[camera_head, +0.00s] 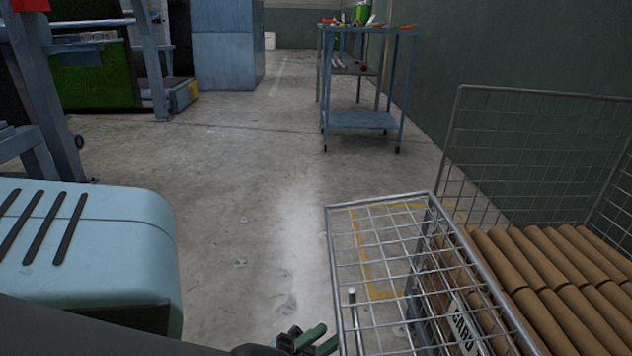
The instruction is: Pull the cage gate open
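The wire cage (533,92) stands at the right, with grey metal rails and mesh. A mesh panel that looks like its gate (383,242) stands at the cage's left side. Its top edge meets the cage's side rail at a corner and it juts out to the left, with floor showing through it. A thin upright metal rod (353,312) shows at the gate's lower part. My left gripper (322,340), with green fingers, is at the bottom edge, just left of the gate. Its fingers look apart, with nothing seen between them. Contact with the gate cannot be told. My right gripper is out of view.
Brown cardboard rolls (540,262) fill the cage, and a white label (464,324) hangs on its side. A light blue machine housing (85,250) stands at the left. A blue wheeled cart (362,119) stands farther back. The floor between is clear.

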